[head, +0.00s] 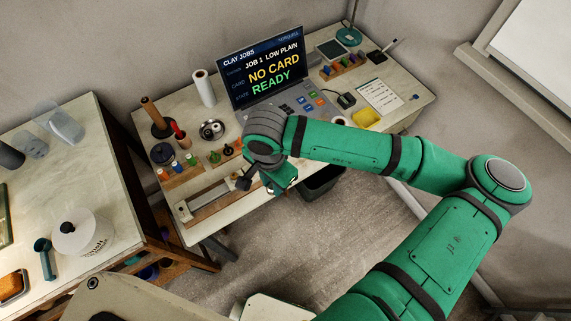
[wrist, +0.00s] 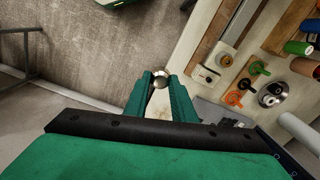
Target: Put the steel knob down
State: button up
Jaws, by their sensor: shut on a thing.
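The steel knob (wrist: 160,78) is a small round shiny piece between the fingertips of my gripper (wrist: 160,88) in the wrist view. The two green fingers are shut on it from both sides. It is in the air, with grey floor behind it in that view. In the head view my gripper (head: 282,178) is over the front edge of the clay bench (head: 265,190). The knob cannot be made out there.
On the bench stand a steel dish (head: 212,129), green (wrist: 258,68) and orange (wrist: 236,97) small pieces, a rack of coloured pegs (head: 178,172), a white roll (head: 203,88) and a console screen (head: 262,68). A dark bin (head: 320,183) is below. A second table (head: 60,150) stands left.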

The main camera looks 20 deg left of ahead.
jog(key=w+f, duration=0.5)
jog(key=w, duration=0.2)
jog(key=w+f, duration=0.3)
jog(key=shift+w+a+f, duration=0.2)
jog(key=shift+w+f, duration=0.25)
jog(key=shift+f, duration=1.55)
jog(key=shift+f, duration=0.15)
jog(key=o, duration=1)
